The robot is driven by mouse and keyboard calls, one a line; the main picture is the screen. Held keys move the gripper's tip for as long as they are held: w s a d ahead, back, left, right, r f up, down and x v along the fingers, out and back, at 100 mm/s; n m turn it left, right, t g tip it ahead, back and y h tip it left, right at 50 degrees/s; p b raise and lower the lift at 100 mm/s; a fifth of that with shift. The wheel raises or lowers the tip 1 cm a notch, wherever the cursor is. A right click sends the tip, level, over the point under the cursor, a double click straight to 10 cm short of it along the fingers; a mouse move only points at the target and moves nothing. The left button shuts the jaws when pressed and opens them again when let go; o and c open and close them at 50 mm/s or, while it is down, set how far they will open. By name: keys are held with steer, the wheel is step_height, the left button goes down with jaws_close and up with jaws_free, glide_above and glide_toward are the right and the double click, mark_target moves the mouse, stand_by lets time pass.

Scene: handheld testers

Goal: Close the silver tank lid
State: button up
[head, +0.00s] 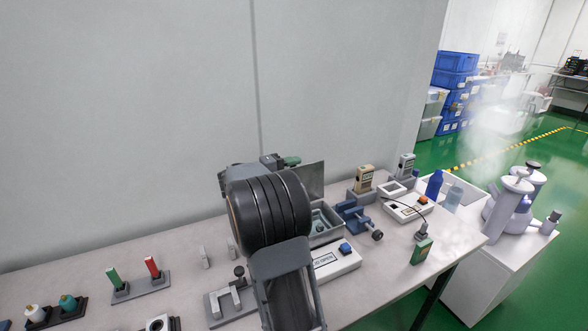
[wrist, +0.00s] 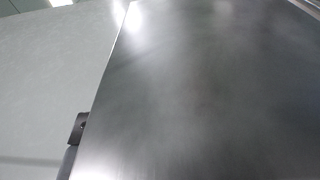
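The silver tank (head: 325,238) is an open grey metal box on the table, partly behind my arm. Its lid (head: 311,180) stands raised at the back of the tank, near upright, with its left part hidden by my arm. In the wrist view the smooth metal lid (wrist: 200,95) fills most of the picture, very close to the camera. A small dark part at the lid's left edge, perhaps a fingertip of my gripper (wrist: 78,129), shows there. My arm hides the rest of the gripper in the head view, so its opening and any contact are unclear.
A white tester (head: 335,262) with a blue button stands in front of the tank. A blue vise (head: 357,217) is right of it. Red and green handheld pieces (head: 152,267) stand at the left. A grey wall (head: 130,110) rises behind the table.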

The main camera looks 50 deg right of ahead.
jaws_close()
steer(key=shift+b, duration=0.3)
